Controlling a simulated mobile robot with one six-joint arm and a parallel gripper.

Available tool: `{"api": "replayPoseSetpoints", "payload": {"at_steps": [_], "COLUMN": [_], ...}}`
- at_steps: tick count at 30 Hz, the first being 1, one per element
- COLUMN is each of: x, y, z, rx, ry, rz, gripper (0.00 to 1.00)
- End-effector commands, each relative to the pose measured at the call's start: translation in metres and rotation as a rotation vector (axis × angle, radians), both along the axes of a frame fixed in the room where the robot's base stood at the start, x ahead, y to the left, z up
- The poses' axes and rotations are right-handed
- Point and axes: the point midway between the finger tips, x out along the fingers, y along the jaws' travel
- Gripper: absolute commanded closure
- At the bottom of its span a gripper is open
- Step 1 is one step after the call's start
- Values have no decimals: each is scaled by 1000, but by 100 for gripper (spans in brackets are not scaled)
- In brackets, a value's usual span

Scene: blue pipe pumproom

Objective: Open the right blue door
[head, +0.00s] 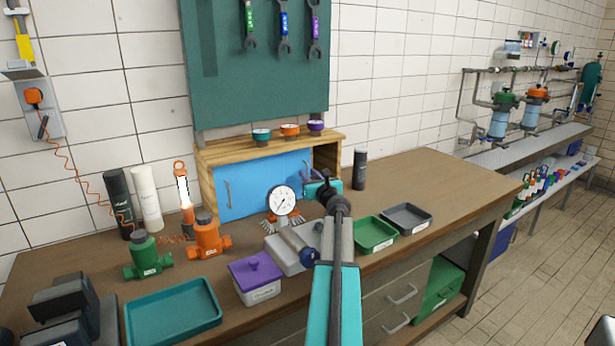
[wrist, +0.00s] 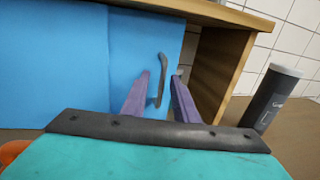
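The wooden cabinet has blue panels. The right blue door (wrist: 125,45) shows in the wrist view with a grey curved handle (wrist: 159,80); its left part is behind the left blue panel (wrist: 50,60). To its right is an opening (head: 328,160), with the cabinet's wooden side wall (wrist: 220,70) visible. The left blue door (head: 255,180) has its own handle (head: 228,192) in the head view. My gripper (wrist: 162,77) has purple fingers, parted on either side of the right handle. The handle is close to the left finger, with a gap to the right one; contact is unclear.
A pressure gauge (head: 283,200) stands in front of the cabinet, left of my gripper. A dark cylinder (head: 359,170) stands right of the cabinet. Green (head: 375,234) and grey (head: 406,218) trays lie right of my arm. The bench top at the right is clear.

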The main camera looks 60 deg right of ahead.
Motion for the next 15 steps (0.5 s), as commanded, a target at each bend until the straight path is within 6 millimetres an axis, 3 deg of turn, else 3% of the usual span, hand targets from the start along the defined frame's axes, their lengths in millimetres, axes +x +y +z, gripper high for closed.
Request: {"api": "replayPoseSetpoints", "payload": {"at_steps": [15], "x": [-24], "y": [17], "z": [-1], "rx": [0], "ry": [0], "rz": [-1], "gripper": [74]}}
